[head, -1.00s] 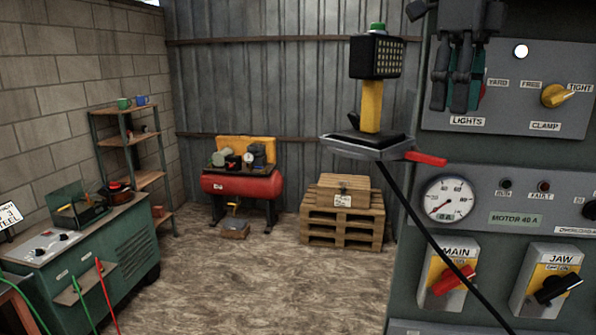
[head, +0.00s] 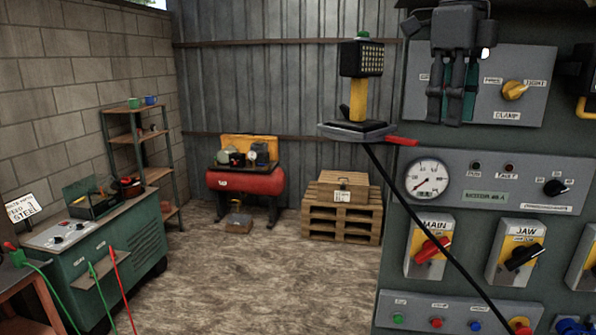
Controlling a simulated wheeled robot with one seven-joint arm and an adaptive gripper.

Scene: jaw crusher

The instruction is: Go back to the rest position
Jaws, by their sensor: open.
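My gripper (head: 453,112) is at the upper right of the head view, fingers pointing down. It is open, with a gap between its two dark fingers, and nothing shows held in it. It is in front of the grey upper control panel (head: 535,70), hiding part of it, including the lights label. A teal part shows behind the fingers; I cannot tell whether they touch it. The yellow clamp knob (head: 514,90) is just right of the fingers.
Below are a pressure gauge (head: 427,178), a red main switch (head: 433,248) and a black jaw switch (head: 523,256). A tray (head: 357,131) with a red handle juts out left of the panel. Pallets (head: 342,220), a red compressor (head: 245,182) and a green welder (head: 100,250) stand beyond open floor.

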